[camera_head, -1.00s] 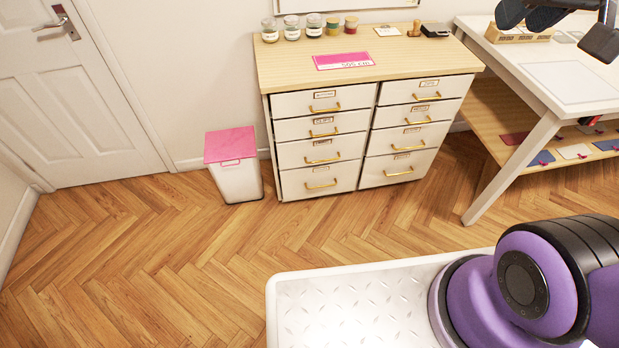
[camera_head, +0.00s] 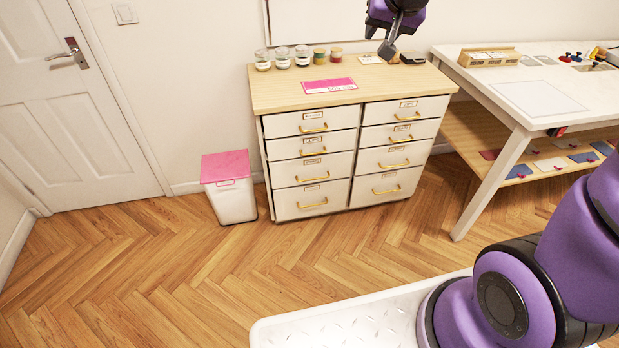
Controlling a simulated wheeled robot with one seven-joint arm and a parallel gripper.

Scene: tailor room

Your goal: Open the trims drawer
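A white drawer cabinet (camera_head: 262,165) with a wooden top stands against the back wall. It has two columns of white drawers with brass handles and small label plates. The label text is too small to read, so I cannot tell which is the trims drawer. The top left drawer (camera_head: 285,124) and the top right drawer (camera_head: 375,112) look shut, as do those below. My gripper (camera_head: 388,48) is at the top of the view, in front of the wall and over the back right of the cabinet top in the picture. I cannot tell its opening.
A pink-lidded white bin (camera_head: 232,202) stands left of the cabinet. Jars (camera_head: 282,60) and a pink card (camera_head: 330,85) are on the cabinet top. A white worktable (camera_head: 470,85) with a lower shelf stands close on the right. The wooden floor (camera_head: 300,255) before the cabinet is clear.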

